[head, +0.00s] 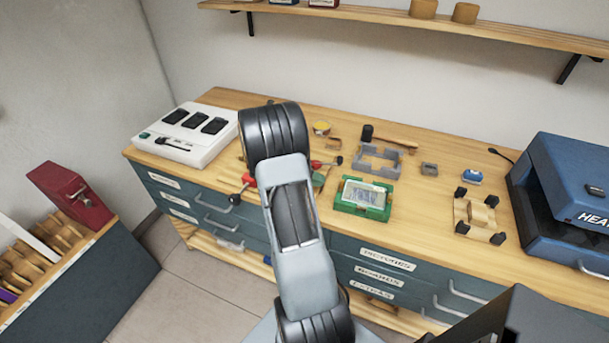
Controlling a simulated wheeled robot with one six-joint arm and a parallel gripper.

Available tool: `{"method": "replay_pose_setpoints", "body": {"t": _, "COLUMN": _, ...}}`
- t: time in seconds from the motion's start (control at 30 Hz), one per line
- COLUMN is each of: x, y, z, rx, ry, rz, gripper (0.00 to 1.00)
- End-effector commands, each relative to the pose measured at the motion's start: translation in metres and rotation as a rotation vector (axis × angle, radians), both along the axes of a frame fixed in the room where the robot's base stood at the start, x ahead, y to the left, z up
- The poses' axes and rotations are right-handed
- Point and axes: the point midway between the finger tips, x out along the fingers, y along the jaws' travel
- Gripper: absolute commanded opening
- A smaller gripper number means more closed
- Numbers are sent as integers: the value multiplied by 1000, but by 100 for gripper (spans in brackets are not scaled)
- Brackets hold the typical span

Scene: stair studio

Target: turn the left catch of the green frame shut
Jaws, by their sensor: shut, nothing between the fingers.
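The green frame (340,207) lies flat on the wooden bench top, just right of my arm. A pale panel with a printed pattern (364,194) sits inside it. Small blocks show along the frame's edges, but its left catch is too small to make out, and I cannot tell how it is turned. My arm stands in the middle of the view, left of the frame.
Behind the frame are a grey open frame (377,153) and a mallet (390,138). Red, black-knobbed parts (248,178) stand left of my arm. A wooden fixture with black posts (480,214) and a blue heat press (570,190) are right. A white control box (185,135) is far left.

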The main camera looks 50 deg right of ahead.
Motion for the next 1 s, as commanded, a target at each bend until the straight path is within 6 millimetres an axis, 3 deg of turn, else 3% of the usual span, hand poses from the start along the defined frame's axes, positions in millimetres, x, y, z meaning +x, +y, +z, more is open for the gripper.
{"method": "replay_pose_setpoints", "body": {"t": 0.4, "x": -31, "y": -33, "z": -10, "rx": 1, "ry": 1, "rz": -2, "gripper": 0}}
{"method": "replay_pose_setpoints", "body": {"t": 1.0, "x": -33, "y": -37, "z": -10, "rx": 1, "ry": 1, "rz": -9, "gripper": 0}}
